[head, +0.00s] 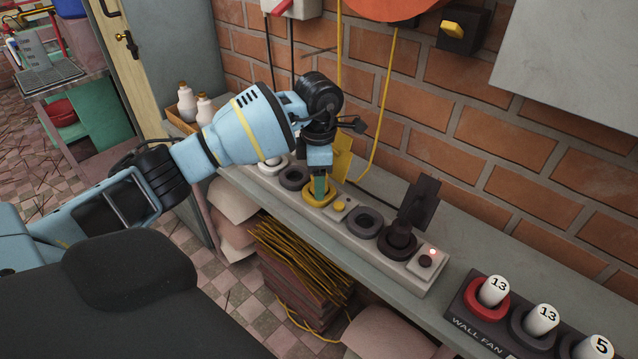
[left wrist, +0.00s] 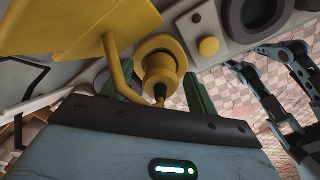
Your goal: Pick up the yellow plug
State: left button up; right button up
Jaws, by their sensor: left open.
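In the left wrist view, the green fingers of my left gripper (left wrist: 162,92) are open, one on each side of the plug body. I cannot tell whether they touch it.
A row of numbered white plugs (head: 494,291) sits further right. The brick wall (head: 445,125) is close behind the shelf. White bottles (head: 187,102) stand at the left.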

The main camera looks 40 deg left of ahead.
pick_arm(q)
jog(key=shift+f, duration=0.1)
jog(key=c, duration=1.1)
jog(key=shift+r, duration=0.65)
notch_tip(320, 180, up, 3)
jog(key=shift+f, duration=0.2)
jog(key=s+d, duration=0.3)
jog(key=d, duration=0.1)
jog(key=s+d, duration=0.3)
jog(key=d, duration=0.1)
jog(key=s+d+r, duration=0.1)
jog(key=s+d, duration=0.3)
jog(key=shift+d, duration=0.35)
jog(key=shift+r, duration=0.1)
